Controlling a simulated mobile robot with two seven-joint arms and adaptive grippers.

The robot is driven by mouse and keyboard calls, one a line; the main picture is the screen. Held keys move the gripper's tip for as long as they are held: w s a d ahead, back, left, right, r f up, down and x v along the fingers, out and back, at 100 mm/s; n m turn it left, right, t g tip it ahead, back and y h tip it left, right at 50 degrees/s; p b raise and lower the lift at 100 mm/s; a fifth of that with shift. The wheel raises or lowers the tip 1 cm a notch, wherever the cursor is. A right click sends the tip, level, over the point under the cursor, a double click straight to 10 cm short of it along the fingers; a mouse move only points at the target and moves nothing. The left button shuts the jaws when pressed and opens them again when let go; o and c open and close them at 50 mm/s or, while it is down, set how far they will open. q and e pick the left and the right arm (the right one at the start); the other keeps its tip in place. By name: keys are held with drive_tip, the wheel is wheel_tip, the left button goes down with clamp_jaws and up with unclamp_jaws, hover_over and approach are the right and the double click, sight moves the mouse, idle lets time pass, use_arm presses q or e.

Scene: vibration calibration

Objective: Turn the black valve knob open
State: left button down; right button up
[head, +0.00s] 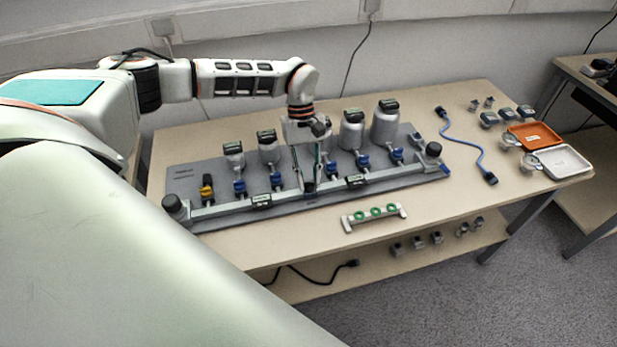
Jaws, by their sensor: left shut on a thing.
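The black valve knob (309,187) is a small dark piece at the middle of the long grey rail. It is mostly hidden between the fingers of my left gripper (307,181). That gripper points down from above and is shut on the knob. Which way the knob is turned cannot be made out. My right gripper is not in the head view.
The rail (225,208) lies on a grey mat (185,178) with several blue valves, a yellow valve (207,187) and grey canisters (386,124) behind. A green-ringed bar (374,215) lies in front. A blue cable (464,139), orange tray (536,134) and white tray (564,162) are right.

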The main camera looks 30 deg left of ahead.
use_arm(q)
drive_tip(key=c, duration=1.8)
unclamp_jaws()
drive_tip(key=v, duration=1.2)
